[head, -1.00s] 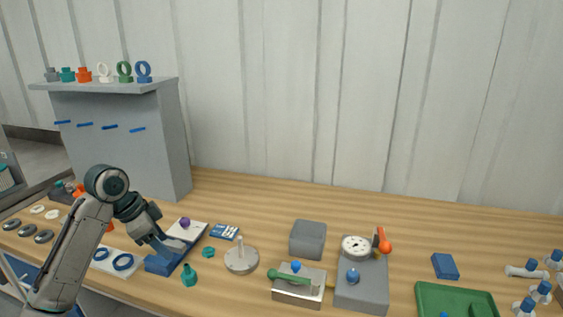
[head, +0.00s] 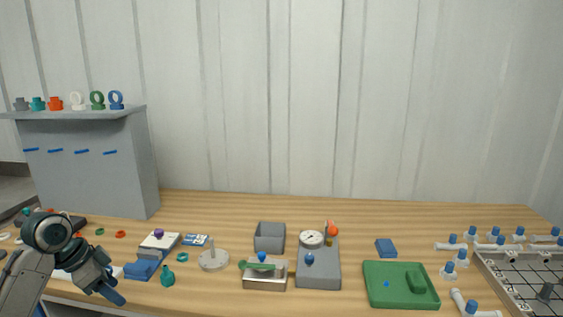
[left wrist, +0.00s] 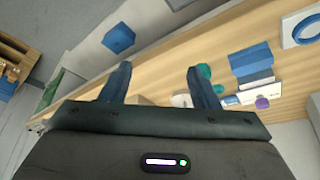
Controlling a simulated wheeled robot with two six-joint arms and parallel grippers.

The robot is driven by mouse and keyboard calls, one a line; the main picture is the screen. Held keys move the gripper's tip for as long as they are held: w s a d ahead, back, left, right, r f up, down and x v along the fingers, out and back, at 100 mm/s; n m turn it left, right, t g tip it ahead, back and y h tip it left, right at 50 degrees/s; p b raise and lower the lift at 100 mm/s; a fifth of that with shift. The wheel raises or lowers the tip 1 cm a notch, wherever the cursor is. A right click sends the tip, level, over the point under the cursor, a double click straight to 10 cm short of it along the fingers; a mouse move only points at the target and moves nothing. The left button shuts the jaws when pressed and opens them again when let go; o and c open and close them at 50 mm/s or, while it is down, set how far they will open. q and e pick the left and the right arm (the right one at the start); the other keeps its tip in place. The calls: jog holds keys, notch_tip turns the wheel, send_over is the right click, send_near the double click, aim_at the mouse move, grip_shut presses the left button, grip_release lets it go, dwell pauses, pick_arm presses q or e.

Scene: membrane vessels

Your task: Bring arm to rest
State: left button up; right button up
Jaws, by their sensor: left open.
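My left gripper (head: 116,292) is at the lower left in the head view, over the front edge of the wooden table (head: 350,213). In the left wrist view its two blue fingers (left wrist: 160,84) stand apart with nothing between them. The gripper is open and empty. The blue block holder (head: 143,269) lies just to its right in the head view, apart from the fingers. A teal bottle-shaped piece (head: 168,278) stands further right. My right gripper shows in neither view.
A grey panel with a shelf (head: 90,165) stands behind on the left. A grey gauge box (head: 319,265), a metal box (head: 264,277) and a green tray (head: 400,297) stand across the table. A rack (head: 520,265) with white vessels is at the far right. The table's back strip is clear.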

pick_arm(q)
jog(key=w+a+f+n, duration=0.1)
jog(key=w+f+n, duration=0.15)
jog(key=f, duration=0.85)
jog(key=w+a+f+n, duration=0.1)
jog(key=w+f+n, duration=0.15)
jog(key=f, duration=0.85)
jog(key=s+f+n+y, duration=0.15)
jog(key=s+f, duration=0.35)
jog(key=f, duration=0.7)
jog(key=s+f+n+y, duration=0.15)
jog(key=s+f, duration=0.35)
jog(key=f, duration=0.7)
jog(key=s+d+f+n+g+y, duration=0.1)
jog(key=s+d+f+n, duration=0.15)
jog(key=s+f, duration=1.5)
jog(key=s+d+f, duration=0.2)
jog(key=s, duration=0.5)
jog(key=s+d+f+m, duration=0.1)
jog(key=s+d+f, duration=0.2)
jog(key=s, duration=0.5)
jog(key=s+d+f, duration=0.2)
jog(key=s+f, duration=0.1)
jog(key=s, duration=0.5)
jog(key=shift+d+f+g, duration=0.2)
jog(key=shift+d+g, duration=0.05)
jog(key=shift+g, duration=0.15)
jog(key=shift+m, duration=0.25)
